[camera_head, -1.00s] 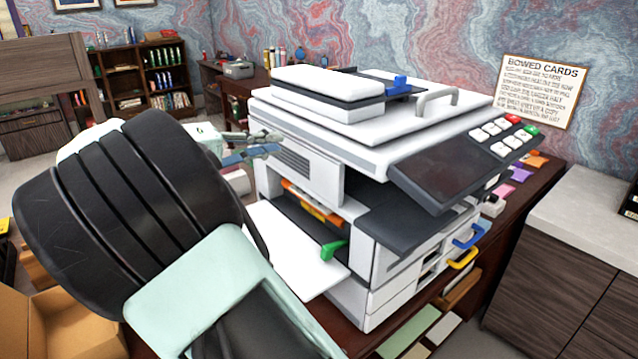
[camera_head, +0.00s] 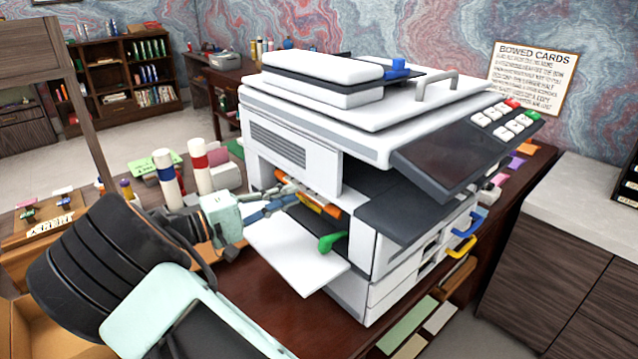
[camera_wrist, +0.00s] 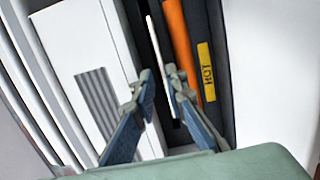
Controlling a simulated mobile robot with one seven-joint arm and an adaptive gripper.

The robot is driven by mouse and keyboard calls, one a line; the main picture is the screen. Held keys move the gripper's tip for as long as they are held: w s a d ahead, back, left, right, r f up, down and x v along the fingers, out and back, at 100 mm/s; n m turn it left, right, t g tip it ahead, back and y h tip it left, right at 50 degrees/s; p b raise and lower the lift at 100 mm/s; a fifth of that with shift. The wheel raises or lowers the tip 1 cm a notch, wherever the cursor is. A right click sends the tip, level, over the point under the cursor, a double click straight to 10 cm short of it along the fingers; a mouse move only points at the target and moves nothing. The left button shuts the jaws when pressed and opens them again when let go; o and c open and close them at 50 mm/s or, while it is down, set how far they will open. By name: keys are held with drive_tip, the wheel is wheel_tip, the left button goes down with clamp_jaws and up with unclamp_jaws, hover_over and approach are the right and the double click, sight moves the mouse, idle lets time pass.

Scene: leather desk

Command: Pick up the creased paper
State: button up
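My gripper (camera_head: 288,197) reaches from the left into the side opening of the white printer (camera_head: 300,110). In the wrist view its two blue-grey fingers (camera_wrist: 160,78) stand apart with a narrow gap. A thin white edge (camera_wrist: 157,42), likely the creased paper seen edge-on, runs through the dark slot between the fingertips, close to the right one. I cannot tell whether they touch. No creases can be made out. In the head view the paper cannot be told apart inside the opening.
A green lever (camera_head: 331,241) and a white flap (camera_head: 290,258) are below the opening. The vented white panel (camera_wrist: 90,75) is close on the left.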

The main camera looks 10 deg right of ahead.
sight(304, 189)
drive_tip(key=x, duration=0.5)
drive_tip(key=shift+w+f, duration=0.1)
drive_tip(key=shift+f, duration=0.05)
clamp_jaws()
